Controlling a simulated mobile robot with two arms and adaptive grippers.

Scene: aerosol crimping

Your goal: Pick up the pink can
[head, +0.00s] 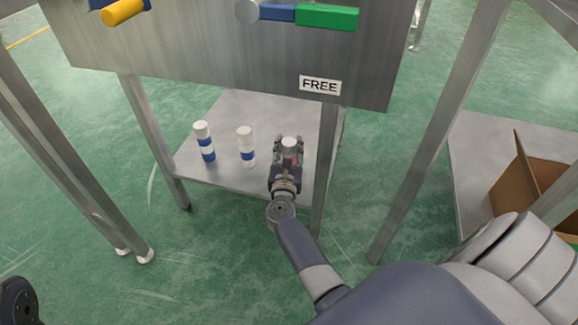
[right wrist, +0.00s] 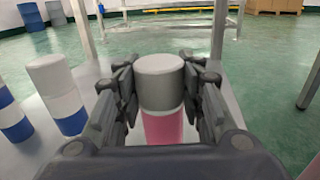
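The pink can (right wrist: 163,127) stands upright between the fingers of my right gripper (right wrist: 160,92) in the right wrist view. It has a pale grey cap above a pink band. The fingers are spread on either side of it, and I cannot clearly see whether they touch it. In the head view, my right gripper (head: 289,150) is over the lower shelf (head: 255,110), with the can's cap (head: 291,143) showing between its fingers. Most of the can is hidden there. My left gripper cannot be made out; only a dark part of my body shows at the lower left.
Two white cans with blue bands, one (head: 204,141) at left and one (head: 246,146) nearer the gripper, stand on the shelf. The table top above, marked FREE (head: 320,86), overhangs the shelf. Metal legs (head: 325,160) flank it. An open cardboard box (head: 535,185) is at right.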

